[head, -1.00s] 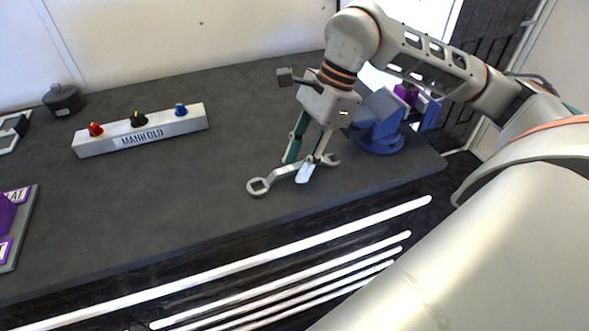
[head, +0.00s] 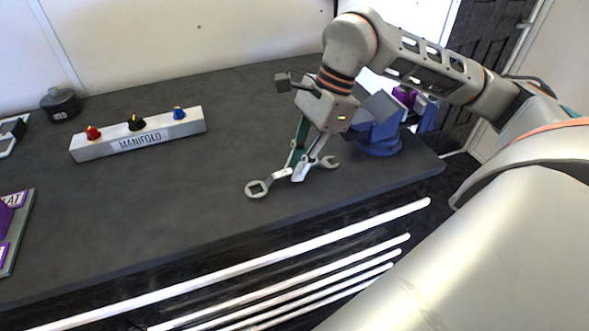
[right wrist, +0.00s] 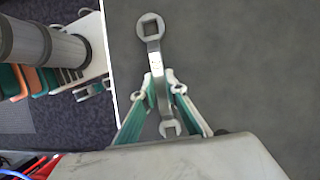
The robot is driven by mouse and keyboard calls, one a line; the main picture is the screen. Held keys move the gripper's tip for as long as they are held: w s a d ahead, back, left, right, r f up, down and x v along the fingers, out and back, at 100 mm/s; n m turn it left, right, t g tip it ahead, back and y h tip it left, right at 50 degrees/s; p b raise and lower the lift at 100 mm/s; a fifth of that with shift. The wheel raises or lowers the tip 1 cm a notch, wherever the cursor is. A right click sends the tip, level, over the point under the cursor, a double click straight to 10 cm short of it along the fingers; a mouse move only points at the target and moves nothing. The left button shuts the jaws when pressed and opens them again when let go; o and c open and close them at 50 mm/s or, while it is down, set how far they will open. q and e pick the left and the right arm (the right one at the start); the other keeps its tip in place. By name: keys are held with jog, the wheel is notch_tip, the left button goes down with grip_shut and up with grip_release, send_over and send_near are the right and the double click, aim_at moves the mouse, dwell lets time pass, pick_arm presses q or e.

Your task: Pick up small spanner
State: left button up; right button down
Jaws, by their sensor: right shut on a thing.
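The small spanner (head: 257,187) is grey, with a ring end at the left and an open-jaw end at the right in the head view. It is at the dark bench top near the front edge; whether it touches the bench I cannot tell. My right gripper (head: 299,172) is shut on the middle of its shaft. In the right wrist view the spanner (right wrist: 151,45) runs lengthwise between the fingertips of my right gripper (right wrist: 158,90), ring end pointing away and jaw end toward the palm. My left gripper is not in view.
A white manifold block (head: 140,138) with red, black and blue knobs stands at the back left. A dark lidded pot (head: 60,104) is behind it. A blue vise-like device (head: 380,140) stands just right of my right gripper. The bench middle is clear.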

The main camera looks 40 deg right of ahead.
jog(key=shift+r, duration=0.1)
jog(key=shift+r, duration=0.55)
notch_tip(320, 180, up, 19)
jog(key=p, duration=0.3)
jog(key=shift+r, duration=0.15)
jog(key=c, duration=2.7)
grip_release()
grip_shut()
